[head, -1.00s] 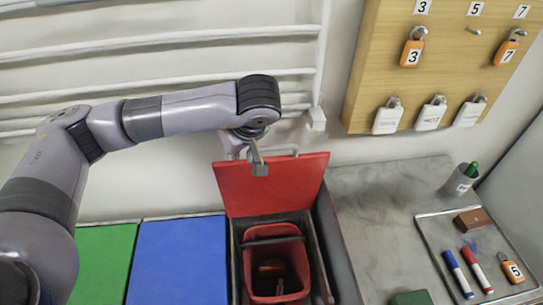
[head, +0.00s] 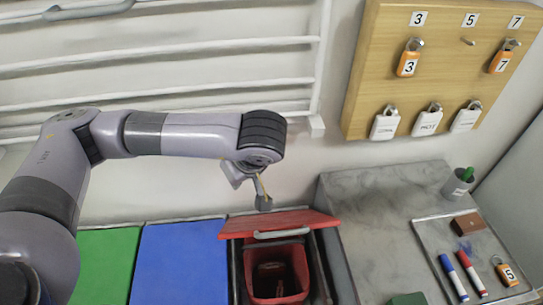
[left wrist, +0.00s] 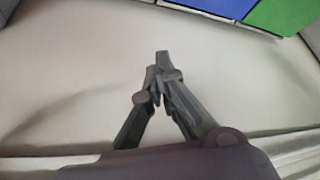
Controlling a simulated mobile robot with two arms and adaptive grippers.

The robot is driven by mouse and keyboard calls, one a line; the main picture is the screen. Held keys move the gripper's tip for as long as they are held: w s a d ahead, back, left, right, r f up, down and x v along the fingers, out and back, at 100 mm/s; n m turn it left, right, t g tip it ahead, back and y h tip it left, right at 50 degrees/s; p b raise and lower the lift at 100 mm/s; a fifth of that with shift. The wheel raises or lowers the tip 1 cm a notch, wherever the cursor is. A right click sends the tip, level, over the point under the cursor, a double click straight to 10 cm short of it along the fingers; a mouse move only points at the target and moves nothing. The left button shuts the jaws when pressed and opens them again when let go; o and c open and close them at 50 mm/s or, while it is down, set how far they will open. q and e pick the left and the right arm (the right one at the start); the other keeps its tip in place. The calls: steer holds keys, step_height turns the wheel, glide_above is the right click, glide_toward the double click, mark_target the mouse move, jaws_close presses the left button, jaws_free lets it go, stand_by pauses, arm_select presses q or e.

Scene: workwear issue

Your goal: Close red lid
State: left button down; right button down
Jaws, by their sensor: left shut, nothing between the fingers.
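The red lid (head: 275,222) is hinged at the back of a dark bin and leans forward at a slant, partly open. Its grey handle (head: 283,233) shows along the front edge. Below it, a red inner bucket (head: 277,286) with a dark interior is visible. My left gripper (head: 264,203) is shut and empty, just behind the lid's upper edge; I cannot tell if it touches. In the left wrist view its closed fingertips (left wrist: 162,58) point at a pale surface, and the red lid is not seen. My right gripper is not in view.
Closed blue (head: 178,262) and green (head: 103,265) lids lie left of the red bin. On the right, a grey counter (head: 370,205) holds a tray (head: 440,235) with markers and a padlock. White rails (head: 180,47) and a wooden padlock board (head: 450,70) are behind.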

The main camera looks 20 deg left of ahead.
arm_select(q)
step_height(320, 180, up, 10)
steer(key=p, duration=0.6)
stand_by(0.5)
